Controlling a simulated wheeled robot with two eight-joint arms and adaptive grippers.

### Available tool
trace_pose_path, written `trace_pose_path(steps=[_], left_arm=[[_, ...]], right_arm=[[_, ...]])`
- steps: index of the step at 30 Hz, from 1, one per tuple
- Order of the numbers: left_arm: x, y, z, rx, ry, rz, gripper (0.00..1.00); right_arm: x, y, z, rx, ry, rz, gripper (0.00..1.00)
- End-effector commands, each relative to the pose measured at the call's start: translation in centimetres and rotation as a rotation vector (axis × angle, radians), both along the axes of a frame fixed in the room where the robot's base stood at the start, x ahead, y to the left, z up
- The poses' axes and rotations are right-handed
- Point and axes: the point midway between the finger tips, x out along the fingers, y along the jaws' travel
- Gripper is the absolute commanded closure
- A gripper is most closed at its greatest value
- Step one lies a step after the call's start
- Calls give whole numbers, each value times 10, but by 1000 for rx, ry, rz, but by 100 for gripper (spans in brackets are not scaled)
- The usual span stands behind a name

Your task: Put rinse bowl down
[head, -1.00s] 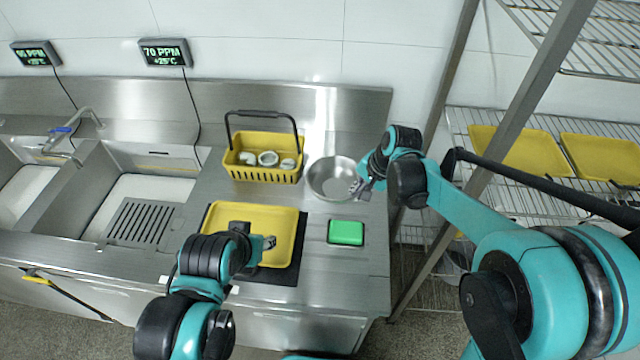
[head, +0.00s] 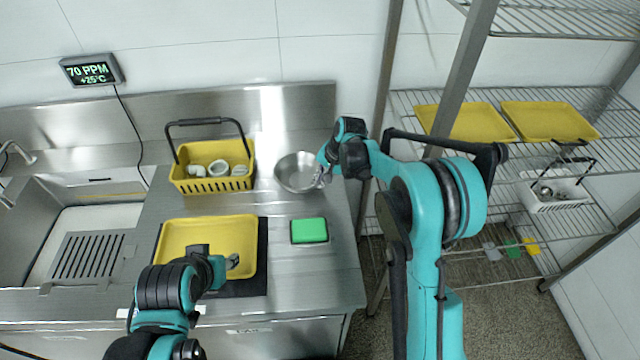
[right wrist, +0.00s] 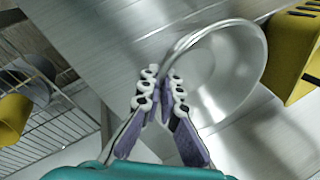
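The rinse bowl (head: 294,172) is a round steel bowl at the back right of the steel counter, just right of the yellow basket. It looks upright, on or just above the counter; I cannot tell which. My right gripper (head: 322,176) is at its right rim. In the right wrist view the fingers of my right gripper (right wrist: 162,92) are close together at the near rim of the bowl (right wrist: 222,68), and the rim appears pinched between them. My left gripper (head: 233,262) is over the yellow tray (head: 205,222); its finger opening is too small to tell.
A yellow basket (head: 188,183) with white parts and a raised black handle stands left of the bowl. A green block (head: 309,230) lies in front of the bowl. A sink (head: 45,225) is at the left, and a wire rack (head: 440,95) with yellow trays at the right.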

Motion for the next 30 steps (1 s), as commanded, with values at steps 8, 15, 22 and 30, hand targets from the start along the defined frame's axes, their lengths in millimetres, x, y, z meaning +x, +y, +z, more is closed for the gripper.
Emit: trace_pose_path(steps=[8,15,22,30], left_arm=[[0,0,-2,0,0,0,60],[0,0,-5,0,0,0,60],[0,0,-5,0,0,0,60],[0,0,3,0,0,0,60]], right_arm=[[0,0,-7,0,0,0,100],[0,0,-11,0,0,0,76],[0,0,-10,0,0,0,74],[-3,-4,9,0,0,-1,74]])
